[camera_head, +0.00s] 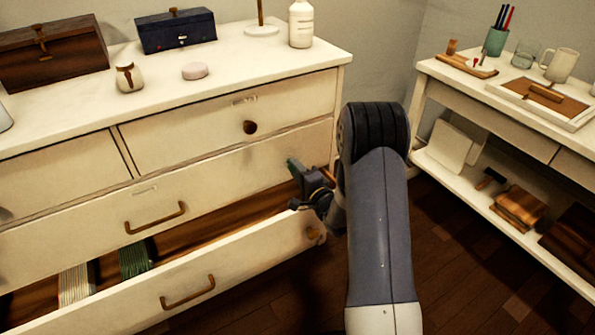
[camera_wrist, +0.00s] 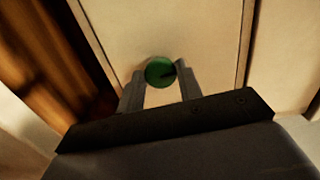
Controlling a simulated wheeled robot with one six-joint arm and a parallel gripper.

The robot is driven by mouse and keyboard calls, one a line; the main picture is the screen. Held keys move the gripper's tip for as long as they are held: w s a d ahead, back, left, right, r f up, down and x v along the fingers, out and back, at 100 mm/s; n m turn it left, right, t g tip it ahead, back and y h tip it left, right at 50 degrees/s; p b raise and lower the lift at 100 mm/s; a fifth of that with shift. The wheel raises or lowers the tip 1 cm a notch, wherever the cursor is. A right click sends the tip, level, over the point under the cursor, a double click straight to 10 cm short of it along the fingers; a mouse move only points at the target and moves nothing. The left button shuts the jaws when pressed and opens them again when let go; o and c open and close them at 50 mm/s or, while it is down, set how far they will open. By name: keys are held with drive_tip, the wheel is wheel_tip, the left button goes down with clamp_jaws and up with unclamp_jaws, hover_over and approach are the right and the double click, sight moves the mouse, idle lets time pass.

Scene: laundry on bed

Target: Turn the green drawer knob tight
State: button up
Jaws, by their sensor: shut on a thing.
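The green drawer knob (camera_wrist: 160,72) is round and sits on a cream drawer front (camera_wrist: 130,30). In the wrist view it lies between the tips of my gripper (camera_wrist: 158,82), which is shut on it. In the head view a sliver of the green knob (camera_head: 293,167) shows at the right end of the middle drawer front (camera_head: 230,178), beside my gripper (camera_head: 308,181). My gripper and arm hide part of that drawer's right end.
Below, a drawer stands pulled open, its front (camera_head: 240,262) jutting out under my gripper; folded cloths (camera_head: 136,258) lie inside. The dresser top (camera_head: 230,60) holds a dark blue box (camera_head: 177,32), a jar (camera_head: 129,77) and a bottle (camera_head: 301,25). A side table (camera_head: 470,85) stands at right.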

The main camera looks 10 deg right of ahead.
drive_tip(key=shift+m, duration=0.4)
drive_tip(key=o, duration=1)
drive_tip(key=shift+c, duration=0.2)
drive_tip(key=p+v, duration=0.2)
drive_tip(key=v, duration=0.8)
drive_tip(key=shift+s, duration=0.35)
drive_tip(key=shift+d, duration=0.1)
